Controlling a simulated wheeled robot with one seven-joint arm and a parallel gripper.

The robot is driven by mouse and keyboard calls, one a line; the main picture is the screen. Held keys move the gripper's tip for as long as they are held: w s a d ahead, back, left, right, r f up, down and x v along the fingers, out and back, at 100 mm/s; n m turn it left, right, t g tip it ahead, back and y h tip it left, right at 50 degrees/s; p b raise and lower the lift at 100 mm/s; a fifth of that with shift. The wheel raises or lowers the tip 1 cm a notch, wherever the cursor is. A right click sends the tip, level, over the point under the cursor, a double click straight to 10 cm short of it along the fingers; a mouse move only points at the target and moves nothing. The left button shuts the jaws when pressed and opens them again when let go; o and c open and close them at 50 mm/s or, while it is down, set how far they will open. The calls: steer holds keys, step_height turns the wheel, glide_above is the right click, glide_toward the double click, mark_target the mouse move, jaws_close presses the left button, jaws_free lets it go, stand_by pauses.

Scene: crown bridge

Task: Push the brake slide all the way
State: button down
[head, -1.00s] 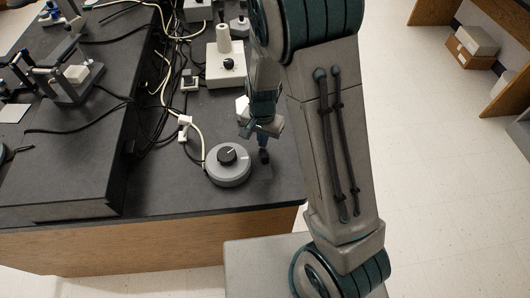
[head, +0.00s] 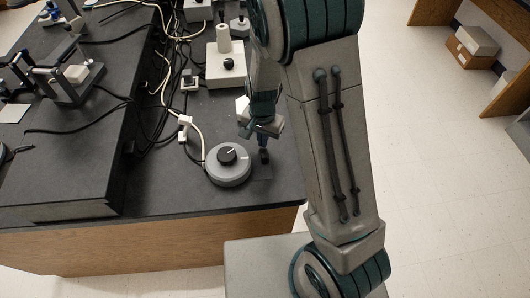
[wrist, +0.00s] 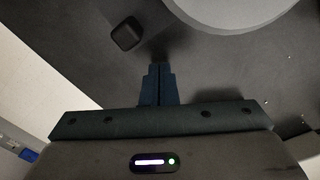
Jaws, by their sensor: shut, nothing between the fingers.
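The brake slide appears to be the small black block (head: 264,157) on a dark strip to the right of the round grey dial unit (head: 229,175). In the wrist view the block (wrist: 126,34) stands up and to the left of my fingertips, with a visible gap in the picture. My gripper (head: 262,143) points down over the bench just behind the block. Its blue fingers (wrist: 158,68) are together and hold nothing. The slide's track is too dark to make out.
The grey rim of the dial unit also fills the top right of the wrist view (wrist: 235,12). A white box with a knob (head: 226,66) stands farther back. Cables (head: 186,140) run left of the dial. The bench's front edge is close.

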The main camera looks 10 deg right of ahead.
mark_target(265, 156)
steer(key=shift+s, duration=0.3)
steer(key=shift+s, duration=3.3)
steer(key=shift+w, duration=0.8)
steer(key=shift+r+p, duration=3.2)
steer(key=shift+r, duration=0.35)
